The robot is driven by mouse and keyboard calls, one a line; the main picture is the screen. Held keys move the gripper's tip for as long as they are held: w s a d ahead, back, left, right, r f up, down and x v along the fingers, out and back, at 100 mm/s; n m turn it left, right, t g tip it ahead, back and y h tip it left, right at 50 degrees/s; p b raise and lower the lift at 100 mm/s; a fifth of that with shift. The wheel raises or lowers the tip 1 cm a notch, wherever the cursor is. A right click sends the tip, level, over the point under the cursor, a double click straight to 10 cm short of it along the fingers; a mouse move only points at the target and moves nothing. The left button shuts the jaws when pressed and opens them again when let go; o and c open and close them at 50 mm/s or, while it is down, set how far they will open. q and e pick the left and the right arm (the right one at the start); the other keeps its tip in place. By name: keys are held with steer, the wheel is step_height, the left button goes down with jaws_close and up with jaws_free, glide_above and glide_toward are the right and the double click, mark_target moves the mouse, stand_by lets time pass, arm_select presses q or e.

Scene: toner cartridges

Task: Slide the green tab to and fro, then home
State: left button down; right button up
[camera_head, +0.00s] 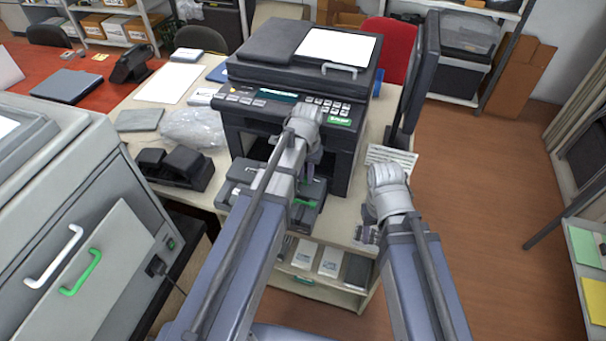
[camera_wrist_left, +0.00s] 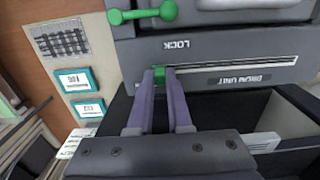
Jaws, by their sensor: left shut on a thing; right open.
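The green tab (camera_wrist_left: 159,72) sits in a long pale slot on the dark drum unit (camera_wrist_left: 215,52), near one end of the slot. The lettering on the unit is upside down in the left wrist view. My left gripper (camera_wrist_left: 159,78) is shut on the tab, one purple finger on each side. In the head view the drum unit (camera_head: 309,216) lies in front of the printer, and my left gripper (camera_head: 309,174) is over it, partly behind its wrist. The tab is hidden there. My right gripper (camera_head: 367,235) is open, low at the table's right edge.
A green handle (camera_wrist_left: 142,14) is on the drum unit beyond the slot. The black printer (camera_head: 300,75) stands behind. A black device (camera_head: 175,167) and plastic wrap (camera_head: 195,128) lie to the left. A printed sheet (camera_head: 392,159) lies near my right wrist.

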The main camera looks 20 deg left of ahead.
arm_select(q)
steer(key=shift+d, duration=0.2)
steer(key=c, duration=0.8)
jaws_free()
steer(key=shift+c, duration=0.2)
step_height(320, 180, up, 8)
steer(key=p, duration=0.8)
steer(key=shift+f, duration=0.1)
